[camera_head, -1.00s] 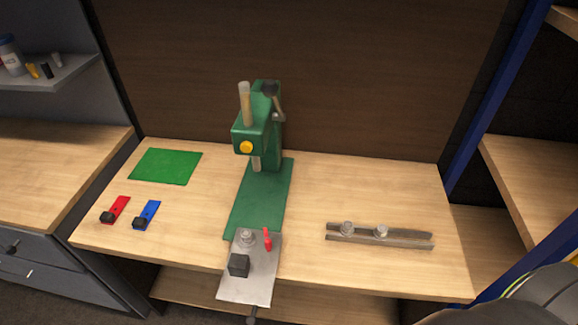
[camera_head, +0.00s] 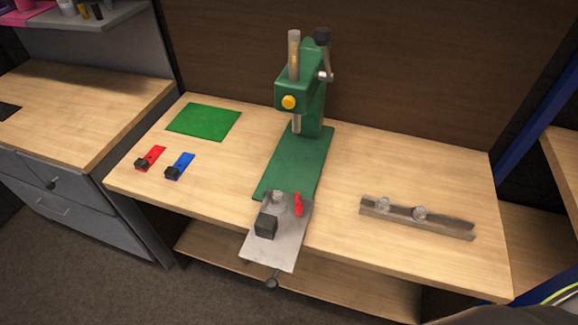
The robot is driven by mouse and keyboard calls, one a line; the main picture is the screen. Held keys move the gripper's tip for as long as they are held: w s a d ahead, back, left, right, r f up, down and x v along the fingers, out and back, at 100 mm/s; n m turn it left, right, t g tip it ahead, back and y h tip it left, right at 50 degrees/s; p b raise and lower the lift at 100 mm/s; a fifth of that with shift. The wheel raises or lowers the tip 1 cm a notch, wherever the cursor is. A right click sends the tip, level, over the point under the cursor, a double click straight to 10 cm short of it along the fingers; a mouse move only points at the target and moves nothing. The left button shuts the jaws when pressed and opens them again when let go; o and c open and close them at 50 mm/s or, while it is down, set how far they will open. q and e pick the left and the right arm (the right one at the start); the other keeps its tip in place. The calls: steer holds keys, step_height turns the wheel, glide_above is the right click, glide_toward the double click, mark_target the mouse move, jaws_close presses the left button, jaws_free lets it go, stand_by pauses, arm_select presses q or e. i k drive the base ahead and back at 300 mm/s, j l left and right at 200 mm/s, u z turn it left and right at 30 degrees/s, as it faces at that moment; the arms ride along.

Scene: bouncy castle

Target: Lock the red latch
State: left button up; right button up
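A red latch (camera_head: 154,157) with a black block at its near end lies on the left part of the wooden table. A blue latch (camera_head: 182,165) of the same shape lies just to its right. Whether either is locked cannot be told at this size. A small red lever-like piece (camera_head: 298,204) stands on the metal plate (camera_head: 276,250) at the table's front edge, beside a black block (camera_head: 266,225). Neither of my grippers is in view.
A green press (camera_head: 305,100) stands at the table's middle on a green base (camera_head: 297,160). A green mat (camera_head: 204,121) lies at back left. A metal rail (camera_head: 415,219) with two round knobs lies at right. A grey drawer cabinet (camera_head: 85,200) stands to the left.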

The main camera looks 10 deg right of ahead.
mark_target(298, 207)
steer(key=i+j, duration=0.15)
steer(key=j, duration=0.25)
steer(key=i+j, duration=0.2)
steer(key=j, duration=0.15)
steer(key=z, duration=1.55)
